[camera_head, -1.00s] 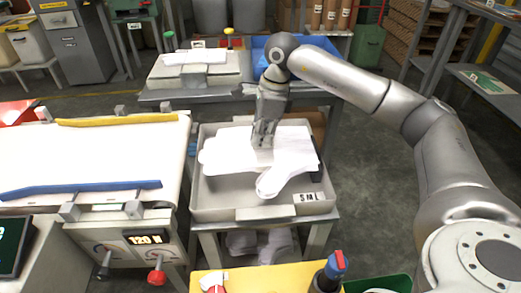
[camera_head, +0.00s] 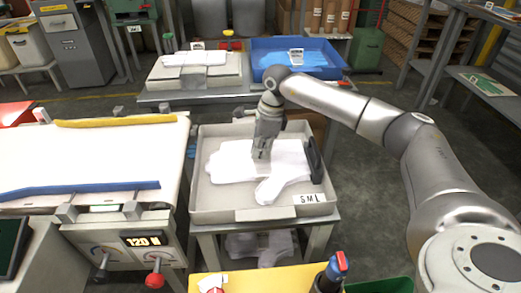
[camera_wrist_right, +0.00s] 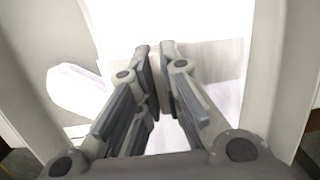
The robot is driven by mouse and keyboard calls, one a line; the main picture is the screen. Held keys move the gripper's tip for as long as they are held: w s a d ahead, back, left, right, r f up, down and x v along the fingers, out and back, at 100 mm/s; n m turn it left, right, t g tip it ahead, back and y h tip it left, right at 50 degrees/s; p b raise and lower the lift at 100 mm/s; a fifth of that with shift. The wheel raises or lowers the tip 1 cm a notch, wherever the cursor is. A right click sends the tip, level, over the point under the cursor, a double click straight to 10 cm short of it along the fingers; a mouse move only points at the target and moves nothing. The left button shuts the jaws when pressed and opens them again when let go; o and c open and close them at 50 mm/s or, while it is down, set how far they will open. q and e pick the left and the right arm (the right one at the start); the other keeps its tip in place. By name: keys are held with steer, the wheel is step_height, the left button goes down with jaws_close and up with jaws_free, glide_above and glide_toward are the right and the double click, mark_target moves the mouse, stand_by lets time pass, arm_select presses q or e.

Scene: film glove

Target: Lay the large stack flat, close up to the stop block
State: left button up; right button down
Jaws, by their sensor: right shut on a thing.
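The large stack (camera_head: 232,162) is a flat pile of white film gloves inside the grey tray (camera_head: 215,213) in the head view. One glove-like part (camera_head: 283,185) reaches toward the tray's front right. My right gripper (camera_head: 260,157) points down, with its fingers shut on the stack. In the wrist view, its fingertips (camera_wrist_right: 160,72) are close together over white film (camera_wrist_right: 215,60). A dark upright block (camera_head: 316,158), seemingly the stop block, stands at the tray's right side, with a narrow gap to the white film. The film between the fingers is mostly hidden. My left gripper is not in view.
A white-topped machine (camera_head: 95,155) with a blue bar stands close on the left. A blue bin (camera_head: 300,58) is on the bench behind. The tray floor is bare along the front left.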

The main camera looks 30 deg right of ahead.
steer(key=shift+f, duration=0.15)
steer(key=c, duration=1.6)
jaws_free()
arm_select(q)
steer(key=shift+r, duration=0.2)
arm_select(e)
steer(key=shift+r, duration=0.2)
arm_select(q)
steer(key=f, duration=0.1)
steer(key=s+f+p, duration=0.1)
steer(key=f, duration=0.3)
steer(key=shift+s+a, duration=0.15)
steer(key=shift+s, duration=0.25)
arm_select(e)
step_height(320, 180, up, 12)
steer(key=s+d, duration=0.1)
steer(key=d, duration=0.1)
steer(key=shift+f, duration=0.15)
